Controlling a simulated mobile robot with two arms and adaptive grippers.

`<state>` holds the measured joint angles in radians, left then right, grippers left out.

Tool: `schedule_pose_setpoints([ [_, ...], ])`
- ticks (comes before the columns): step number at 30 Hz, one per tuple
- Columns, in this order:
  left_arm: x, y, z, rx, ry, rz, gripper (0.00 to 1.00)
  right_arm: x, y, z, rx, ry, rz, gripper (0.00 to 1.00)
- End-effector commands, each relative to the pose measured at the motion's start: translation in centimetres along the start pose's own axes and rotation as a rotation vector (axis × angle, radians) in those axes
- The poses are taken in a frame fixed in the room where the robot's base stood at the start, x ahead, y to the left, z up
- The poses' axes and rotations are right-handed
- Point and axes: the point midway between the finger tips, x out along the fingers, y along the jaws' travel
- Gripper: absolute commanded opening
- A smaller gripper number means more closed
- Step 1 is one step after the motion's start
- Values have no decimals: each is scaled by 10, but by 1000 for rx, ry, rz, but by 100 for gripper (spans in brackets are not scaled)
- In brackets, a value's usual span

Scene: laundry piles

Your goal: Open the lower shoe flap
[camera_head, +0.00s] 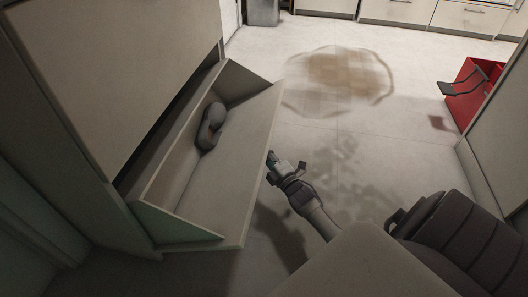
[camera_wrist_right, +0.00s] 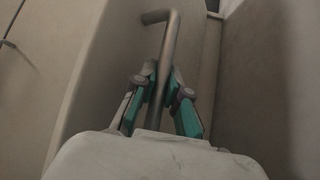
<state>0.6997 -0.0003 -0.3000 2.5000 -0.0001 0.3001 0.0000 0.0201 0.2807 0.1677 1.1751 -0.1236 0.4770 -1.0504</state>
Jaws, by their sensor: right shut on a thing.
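The lower shoe flap (camera_head: 225,185) of the pale cabinet is tilted outward, its inside showing in the head view. A grey-brown shoe (camera_head: 211,125) lies inside it. My right gripper (camera_head: 271,157) is at the flap's outer side, near its top edge. In the right wrist view, the right gripper (camera_wrist_right: 159,95) has its green-padded fingers shut on a bent metal handle (camera_wrist_right: 168,45). In the head view the handle is hidden behind the flap. My left gripper is in neither view.
A closed upper panel (camera_head: 115,60) is above the flap. A red container (camera_head: 470,92) stands at the right. Pale cabinets (camera_head: 396,12) line the back.

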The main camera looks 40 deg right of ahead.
Motion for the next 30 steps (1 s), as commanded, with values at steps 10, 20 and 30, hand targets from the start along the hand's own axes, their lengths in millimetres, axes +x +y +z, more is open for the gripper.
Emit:
schedule_pose_setpoints([
  [10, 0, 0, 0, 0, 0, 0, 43, 0, 3, 2, -1, -2, 7, 39],
  [20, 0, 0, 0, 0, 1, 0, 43, 1, 3, 0, 0, 1, 6, 39],
  [30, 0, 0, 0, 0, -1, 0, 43, 1, 3, -1, 1, 2, 6, 39],
])
